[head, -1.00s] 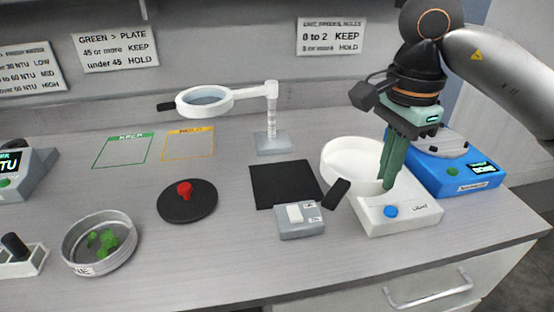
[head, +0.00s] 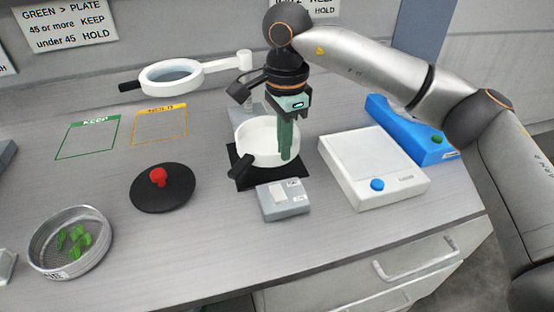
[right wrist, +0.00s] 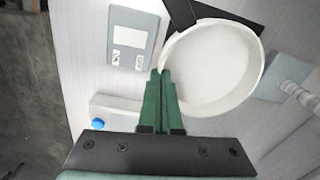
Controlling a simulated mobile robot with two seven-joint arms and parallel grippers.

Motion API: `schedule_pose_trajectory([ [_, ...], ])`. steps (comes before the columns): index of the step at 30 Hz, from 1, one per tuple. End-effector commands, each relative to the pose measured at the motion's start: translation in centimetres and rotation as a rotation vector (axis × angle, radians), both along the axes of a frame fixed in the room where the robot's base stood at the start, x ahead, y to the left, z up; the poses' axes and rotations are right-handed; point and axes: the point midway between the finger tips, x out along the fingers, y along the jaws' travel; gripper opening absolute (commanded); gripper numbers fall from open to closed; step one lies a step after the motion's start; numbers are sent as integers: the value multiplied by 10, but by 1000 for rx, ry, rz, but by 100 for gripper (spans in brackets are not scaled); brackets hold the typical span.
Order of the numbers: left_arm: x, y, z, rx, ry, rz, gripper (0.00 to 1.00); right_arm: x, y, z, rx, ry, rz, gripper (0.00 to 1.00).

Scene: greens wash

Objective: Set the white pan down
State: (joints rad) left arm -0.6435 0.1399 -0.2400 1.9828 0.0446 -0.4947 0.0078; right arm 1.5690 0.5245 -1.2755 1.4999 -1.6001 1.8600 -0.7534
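The white pan (head: 262,139) is a round shallow dish with a black handle (head: 240,167) toward the front left. It is over or on the black square mat (head: 243,180) in the head view; I cannot tell whether it touches the mat. My right gripper (head: 286,153) points down at the pan's right side, its green fingers shut on the rim. In the right wrist view the closed fingers (right wrist: 162,78) meet the rim of the pan (right wrist: 215,68), which looks empty. My left gripper is out of view.
A grey box (head: 284,200) sits just in front of the mat. A white device with a blue button (head: 345,150) and a blue device (head: 405,125) stand to the right. A magnifier (head: 172,77) is behind; a black disc with red knob (head: 163,190) and a dish of greens (head: 70,242) are left.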

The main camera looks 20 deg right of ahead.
Motion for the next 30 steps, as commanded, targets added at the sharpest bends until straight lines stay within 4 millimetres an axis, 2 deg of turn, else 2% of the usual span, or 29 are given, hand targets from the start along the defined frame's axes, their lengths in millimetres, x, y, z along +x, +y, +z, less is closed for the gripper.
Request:
schedule_pose_trajectory([
  [8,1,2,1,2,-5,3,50,9,11,-17,1,1,2,0],
  [14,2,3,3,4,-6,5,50,9,10,-46,0,1,0,0],
  [25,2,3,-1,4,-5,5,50,10,11,-51,1,-1,0,0],
  [28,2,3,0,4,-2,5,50,10,11,-50,1,-1,0,11],
  [30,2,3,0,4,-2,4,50,10,11,-50,1,-1,0,13],
])
